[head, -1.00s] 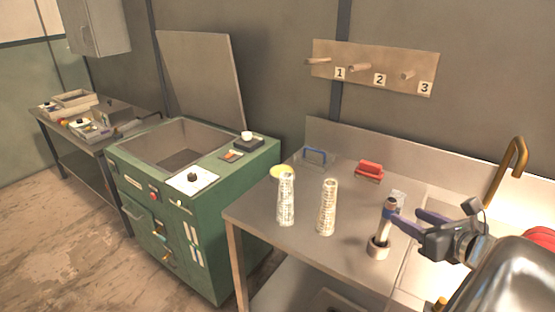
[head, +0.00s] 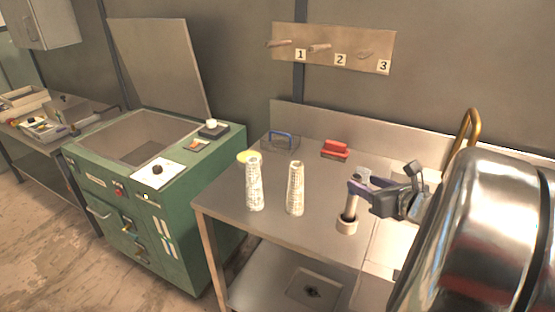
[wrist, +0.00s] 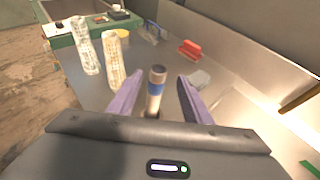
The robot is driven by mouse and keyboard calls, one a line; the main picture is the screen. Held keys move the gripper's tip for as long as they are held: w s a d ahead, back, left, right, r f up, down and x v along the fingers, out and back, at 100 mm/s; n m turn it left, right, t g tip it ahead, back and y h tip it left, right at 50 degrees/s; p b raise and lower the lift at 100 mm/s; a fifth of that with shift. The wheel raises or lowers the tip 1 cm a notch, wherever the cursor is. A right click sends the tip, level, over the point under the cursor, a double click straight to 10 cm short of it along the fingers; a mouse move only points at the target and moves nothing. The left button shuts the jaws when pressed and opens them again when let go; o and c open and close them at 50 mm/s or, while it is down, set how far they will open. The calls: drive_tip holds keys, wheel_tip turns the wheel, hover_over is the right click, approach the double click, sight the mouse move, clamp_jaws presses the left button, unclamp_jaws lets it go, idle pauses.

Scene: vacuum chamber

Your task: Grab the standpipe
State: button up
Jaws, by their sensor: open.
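The standpipe (head: 349,209) is a slim upright metal pipe in a ring-shaped base (head: 346,226) on the steel table. In the wrist view my gripper (wrist: 157,92) is open, with a gap visible on both sides of the pipe.
Two pale mesh-like columns (head: 254,185) (head: 296,188) stand left of the pipe on the table (head: 325,186). A red block-like item (head: 335,149) and a blue-handled item (head: 281,140) lie behind. A green cabinet (head: 165,195) stands left. A gold curved pipe (head: 468,125) rises at right.

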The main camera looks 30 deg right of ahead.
sight(361, 179)
drive_tip(key=shift+x, duration=1.6)
drive_tip(key=x, duration=0.5)
drive_tip(key=shift+w+a, duration=0.15)
drive_tip(key=shift+c, duration=0.6)
clamp_jaws()
